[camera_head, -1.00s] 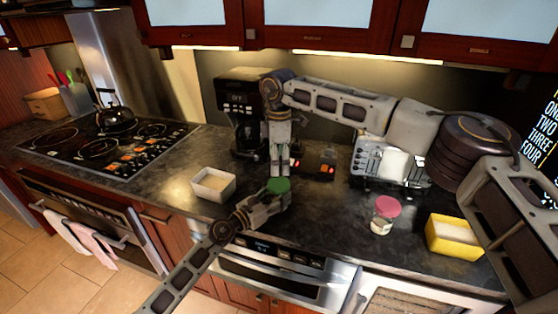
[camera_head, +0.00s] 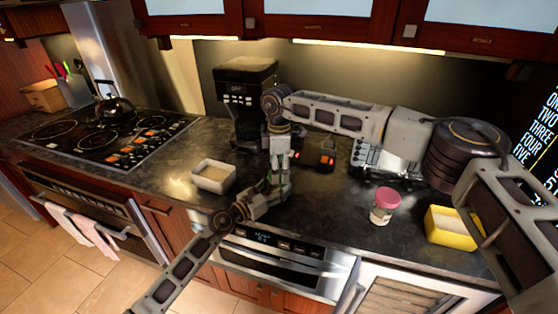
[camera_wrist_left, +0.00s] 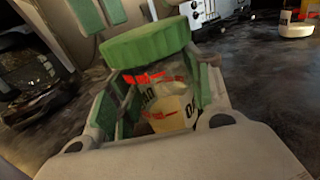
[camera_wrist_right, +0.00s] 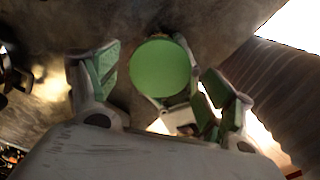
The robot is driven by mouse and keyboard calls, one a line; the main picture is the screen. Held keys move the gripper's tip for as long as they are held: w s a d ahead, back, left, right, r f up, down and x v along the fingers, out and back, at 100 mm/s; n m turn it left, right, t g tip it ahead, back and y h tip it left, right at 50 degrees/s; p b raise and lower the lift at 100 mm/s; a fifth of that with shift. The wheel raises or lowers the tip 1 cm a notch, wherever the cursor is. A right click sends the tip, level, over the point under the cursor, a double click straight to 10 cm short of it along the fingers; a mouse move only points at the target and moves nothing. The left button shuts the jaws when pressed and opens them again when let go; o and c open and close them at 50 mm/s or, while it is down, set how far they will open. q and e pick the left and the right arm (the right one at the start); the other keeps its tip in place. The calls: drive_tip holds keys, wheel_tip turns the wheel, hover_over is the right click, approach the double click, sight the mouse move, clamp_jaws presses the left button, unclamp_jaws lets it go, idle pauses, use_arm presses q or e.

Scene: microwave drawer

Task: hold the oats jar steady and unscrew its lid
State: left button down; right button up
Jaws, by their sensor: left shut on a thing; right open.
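The oats jar stands upright in my left gripper (camera_head: 266,197), with its pale body (camera_wrist_left: 168,102) between the finger pads in the left wrist view. Its round green lid (camera_wrist_left: 145,42) sits on top, above the fingers. The right wrist view shows the lid (camera_wrist_right: 160,68) from above, between the spread fingers of my right gripper (camera_head: 279,178). That gripper is open and points down over the lid; I see a gap at its left finger. In the head view my grippers mostly hide the jar and lid.
A white square bowl (camera_head: 213,176) stands left of the grippers. A pink-lidded jar (camera_head: 384,206) and a yellow container (camera_head: 453,233) stand to the right. A coffee maker (camera_head: 246,100) is behind. The counter's front edge is close to my left gripper.

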drive_tip(key=shift+f, duration=0.8)
